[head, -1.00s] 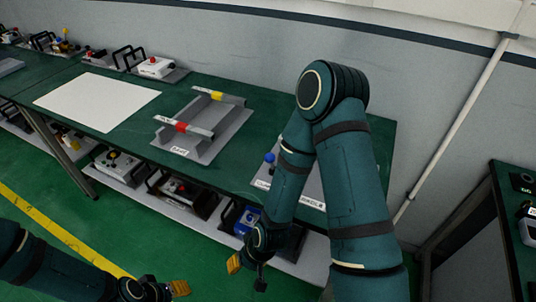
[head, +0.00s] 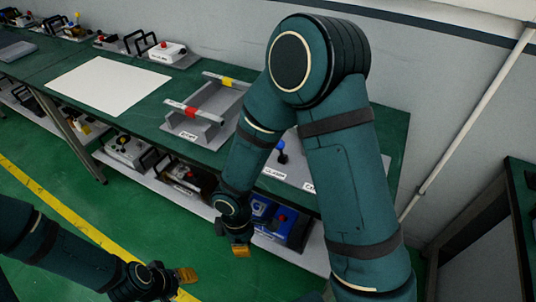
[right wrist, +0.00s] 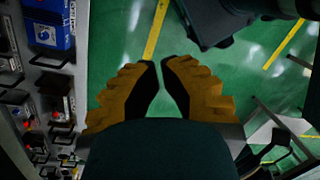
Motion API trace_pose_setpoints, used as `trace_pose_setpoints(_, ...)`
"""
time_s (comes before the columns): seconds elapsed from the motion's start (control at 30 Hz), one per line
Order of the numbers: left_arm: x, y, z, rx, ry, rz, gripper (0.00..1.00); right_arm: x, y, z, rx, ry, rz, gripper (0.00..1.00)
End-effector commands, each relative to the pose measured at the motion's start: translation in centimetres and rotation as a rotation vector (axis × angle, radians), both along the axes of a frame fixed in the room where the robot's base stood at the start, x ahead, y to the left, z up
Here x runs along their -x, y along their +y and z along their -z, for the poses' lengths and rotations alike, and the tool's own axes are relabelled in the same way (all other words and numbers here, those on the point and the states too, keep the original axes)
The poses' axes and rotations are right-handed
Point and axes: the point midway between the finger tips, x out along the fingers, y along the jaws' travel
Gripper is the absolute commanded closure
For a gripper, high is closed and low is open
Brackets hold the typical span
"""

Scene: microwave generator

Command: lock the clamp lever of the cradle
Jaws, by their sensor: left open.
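The cradle is a grey base plate (head: 292,174) with white labels at the right end of the green bench. Its lever, with a blue ball knob (head: 281,145), stands up at the plate's left part. My right arm hides much of the cradle, so I cannot tell whether the clamp is locked. My right gripper (head: 241,250) hangs in front of the bench, below the top and apart from the lever. In the right wrist view its yellow fingers (right wrist: 160,85) are slightly apart with nothing between them. My left gripper (head: 185,276) is open and empty over the floor, low in the head view.
A grey rack (head: 207,112) with red and yellow bands and a white sheet (head: 108,86) lie left of the cradle. A lower shelf holds a blue box (head: 266,214) and several devices. Another bench (head: 521,190) stands at right. The green floor in front is open.

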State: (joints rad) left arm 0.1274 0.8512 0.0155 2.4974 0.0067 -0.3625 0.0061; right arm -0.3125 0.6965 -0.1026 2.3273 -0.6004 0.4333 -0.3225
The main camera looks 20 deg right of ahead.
Motion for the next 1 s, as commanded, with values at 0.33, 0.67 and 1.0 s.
trace_pose_setpoints(0.33, 0.3, -0.1, 1.1, 0.002, 0.007, 0.006, 0.52, -6.7, -3.1, -9.8, 0.526, -0.104, -0.685, 1.0)
trace_pose_setpoints(0.67, 0.5, -0.1, 1.5, 0.002, 0.011, 0.009, 0.52, -10.3, -3.3, -17.9, 0.862, -0.167, -0.888, 1.0)
trace_pose_setpoints(1.0, 0.5, -0.1, 1.5, 0.002, 0.011, 0.009, 0.52, -10.5, -3.3, -18.4, 0.884, -0.169, -0.897, 1.0)
